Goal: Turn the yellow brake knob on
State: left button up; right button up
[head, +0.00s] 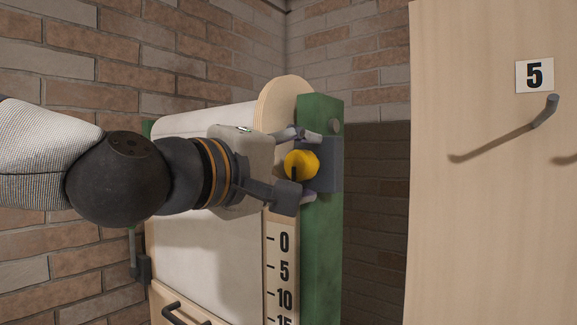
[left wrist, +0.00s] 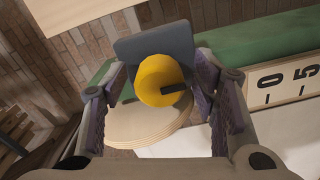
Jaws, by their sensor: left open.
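The yellow brake knob (head: 300,165) sits on a dark grey block (head: 326,164) fixed to a green post (head: 318,260). It has a short black pointer mark on its face. My left gripper (head: 305,167) is open, with one finger above the knob and one below it in the head view. In the left wrist view the knob (left wrist: 161,80) lies between the two open fingers (left wrist: 160,100), and I see no clear contact. The pointer mark points right there. My right gripper is not in view.
A white roll or panel (head: 190,255) and a number scale (head: 283,270) stand left of the green post. A wooden panel (head: 480,200) with a peg (head: 545,112) and a "5" label (head: 534,75) is at right. Brick walls (head: 90,60) are behind.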

pick_arm(q)
jog(key=v, duration=1.1)
jog(key=shift+s+a, duration=0.15)
jog(key=shift+s, duration=0.1)
jog(key=w+f+g+y, duration=0.2)
jog(key=f, duration=0.9)
jog(key=w+f+g+y, duration=0.2)
jog(key=w+f, duration=0.1)
jog(key=f, duration=0.8)
jog(key=s+a+f+m+g+y, duration=0.1)
jog(key=s+f+g, duration=0.1)
jog(key=f, duration=0.6)
jog(key=s+a+f+g+y, duration=0.1)
jog(key=s+f, duration=0.1)
jog(key=f, duration=0.7)
jog(key=s+a+f+m+g+y, duration=0.2)
jog(key=s+a+f+g, duration=0.2)
jog(key=s+f, duration=0.7)
jog(key=s+a+f+m+g+y, duration=0.1)
jog(key=s+a+f+m+g, duration=0.1)
jog(key=s+a+f, duration=0.3)
jog(key=s+a+f+m+g+y, duration=0.1)
jog(key=s+f, duration=0.5)
jog(key=s, duration=0.6)
jog(key=a+m+g, duration=0.1)
jog(key=a+g, duration=0.1)
jog(key=a, duration=0.1)
jog(key=shift+s+a+f+y, duration=0.2)
jog(key=shift+a+f+y, duration=0.1)
jog(key=shift+a+f, duration=0.1)
